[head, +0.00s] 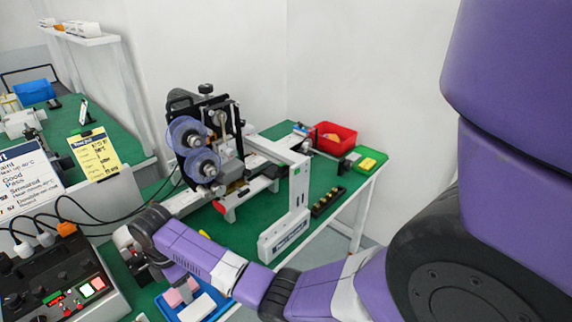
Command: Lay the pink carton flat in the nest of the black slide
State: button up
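Pink carton material (181,292) shows in the blue tray (214,312) at the bottom, partly hidden behind my forearm. I cannot tell whether it is one carton or more. My gripper (148,272) is left of the tray, low over the green bench top, at the end of my purple arm. Its fingertips are small, dark and partly covered by the arm, so I cannot tell whether they are open or hold anything. I cannot make out the black slide or its nest for certain.
A coding machine with blue ribbon reels (195,148) stands on the green bench behind my arm. A white upright frame (298,190) stands right of it. A control box (62,285) with cables is at lower left. A red bin (335,138) sits at the far right end.

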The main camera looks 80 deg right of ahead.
jog(key=shift+c, duration=0.4)
jog(key=c, duration=0.8)
jog(key=shift+o, duration=0.2)
jog(key=shift+r+p, duration=2.55)
jog(key=shift+p, duration=0.05)
jog(key=shift+s+f, duration=0.1)
